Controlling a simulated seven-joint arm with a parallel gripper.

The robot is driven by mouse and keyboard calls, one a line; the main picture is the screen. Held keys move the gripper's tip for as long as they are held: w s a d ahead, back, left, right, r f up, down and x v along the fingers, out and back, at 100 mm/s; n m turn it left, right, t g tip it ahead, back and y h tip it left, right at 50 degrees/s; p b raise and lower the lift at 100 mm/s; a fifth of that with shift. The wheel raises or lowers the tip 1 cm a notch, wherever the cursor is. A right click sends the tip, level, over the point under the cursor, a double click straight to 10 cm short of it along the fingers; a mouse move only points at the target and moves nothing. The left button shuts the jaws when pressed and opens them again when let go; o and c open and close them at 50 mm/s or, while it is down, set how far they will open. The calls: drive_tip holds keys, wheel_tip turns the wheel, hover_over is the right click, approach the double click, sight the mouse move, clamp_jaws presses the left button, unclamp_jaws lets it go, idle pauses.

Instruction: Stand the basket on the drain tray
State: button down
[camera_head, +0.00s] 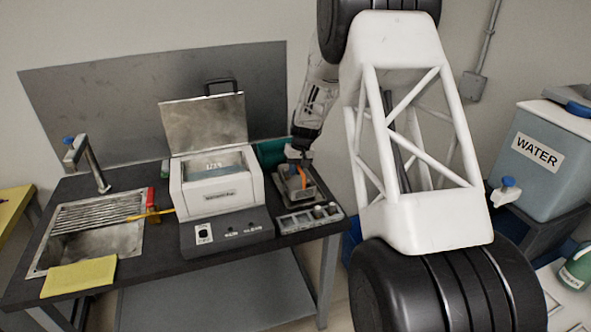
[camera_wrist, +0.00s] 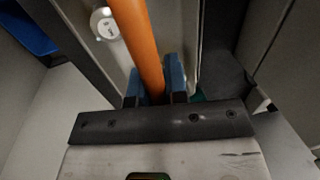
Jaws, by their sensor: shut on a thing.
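My gripper (camera_head: 297,160) is at the right end of the dark bench, pointing down. It is shut on an orange handle (camera_head: 302,178). In the wrist view the same orange bar (camera_wrist: 138,45) runs between the two blue fingertips (camera_wrist: 158,82). Below it is a grey metal basket (camera_head: 285,186), partly hidden by my gripper. The basket is at a dark, shallow tray (camera_head: 312,200), apparently the drain tray, right of the cleaner. I cannot tell whether the basket rests on this tray or hangs just above it.
The white cleaner (camera_head: 222,195) stands to the left with its lid (camera_head: 205,122) raised. A small compartment tray (camera_head: 300,222) lies at the bench's front edge. Further left are a sink (camera_head: 85,245) with a ribbed rack, a tap (camera_head: 92,165) and a yellow cloth (camera_head: 78,277).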

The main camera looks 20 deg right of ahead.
drive_tip(key=shift+f, duration=0.35)
idle(0.5)
drive_tip(key=c, duration=1.1)
unclamp_jaws()
drive_tip(key=shift+o, duration=0.2)
wheel_tip(320, 180, up, 8)
drive_tip(key=d, duration=0.1)
drive_tip(key=shift+d+f, duration=0.2)
drive_tip(key=shift+d, duration=0.05)
